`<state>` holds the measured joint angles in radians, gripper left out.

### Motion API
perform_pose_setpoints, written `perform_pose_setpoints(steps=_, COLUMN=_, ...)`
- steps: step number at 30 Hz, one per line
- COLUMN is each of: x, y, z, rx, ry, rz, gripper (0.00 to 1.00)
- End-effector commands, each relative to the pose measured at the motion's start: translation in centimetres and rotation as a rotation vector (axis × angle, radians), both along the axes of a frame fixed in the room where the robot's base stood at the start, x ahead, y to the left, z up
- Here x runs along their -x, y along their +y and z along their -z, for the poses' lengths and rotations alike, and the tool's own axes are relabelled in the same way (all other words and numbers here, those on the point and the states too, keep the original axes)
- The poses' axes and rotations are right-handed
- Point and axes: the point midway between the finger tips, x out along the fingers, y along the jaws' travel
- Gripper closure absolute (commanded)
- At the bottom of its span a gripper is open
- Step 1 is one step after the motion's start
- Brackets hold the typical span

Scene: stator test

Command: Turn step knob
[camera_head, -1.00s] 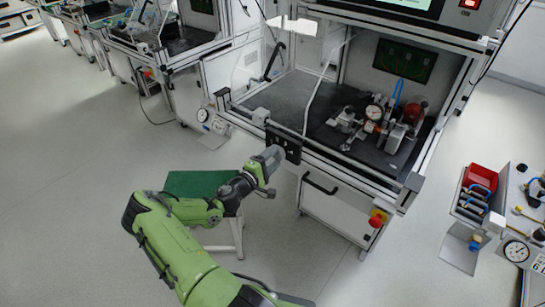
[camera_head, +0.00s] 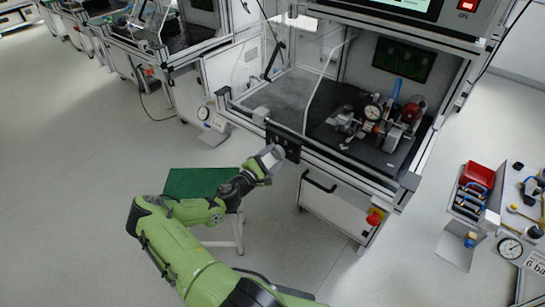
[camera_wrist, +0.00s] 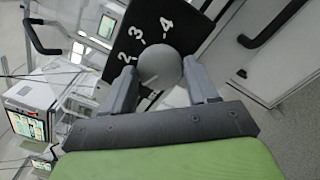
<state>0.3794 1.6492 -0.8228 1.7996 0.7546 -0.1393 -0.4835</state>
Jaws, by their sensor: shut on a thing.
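The step knob (camera_wrist: 160,67) is a round grey knob on a black plate (camera_wrist: 165,25) with white numbers; 2, 3 and 4 are readable in the wrist view. My gripper (camera_wrist: 163,88) has one finger on each side of the knob and is shut on it. In the head view the black plate (camera_head: 284,142) sits on the front rail of the test bench, and my gripper (camera_head: 270,160) reaches it from the lower left. The knob is mostly hidden there by my gripper. I cannot tell which number the knob points to.
The test bench (camera_head: 330,195) holds a gauge (camera_head: 372,112) and metal parts on its dark worktop. A black drawer handle (camera_head: 320,182) and a red emergency button (camera_head: 374,218) are on its front. A green-topped stool (camera_head: 190,183) stands beside my arm.

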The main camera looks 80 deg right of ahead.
Motion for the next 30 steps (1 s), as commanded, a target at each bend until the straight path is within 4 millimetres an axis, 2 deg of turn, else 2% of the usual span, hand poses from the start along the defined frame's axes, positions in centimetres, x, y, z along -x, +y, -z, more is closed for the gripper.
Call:
perform_pose_setpoints(steps=11, x=0.0, y=0.0, z=0.2, rx=-0.007, ry=0.005, rz=-0.002, gripper=0.72)
perform_pose_setpoints(steps=12, x=0.0, y=0.0, z=0.2, rx=-0.006, ry=0.004, rz=-0.002, gripper=0.36)
perform_pose_setpoints(steps=16, x=0.0, y=0.0, z=0.1, rx=-0.005, ry=0.004, rz=-0.002, gripper=0.16)
perform_pose_setpoints(steps=25, x=-0.1, y=0.3, z=0.1, rx=-0.003, ry=0.004, rz=-0.002, gripper=0.16)
perform_pose_setpoints(steps=28, x=-0.8, y=1.5, z=0.0, rx=-0.003, ry=0.004, rz=-0.003, gripper=0.16)
perform_pose_setpoints(steps=30, x=-1.5, y=3.1, z=0.0, rx=-0.004, ry=0.006, rz=-0.005, gripper=0.16)
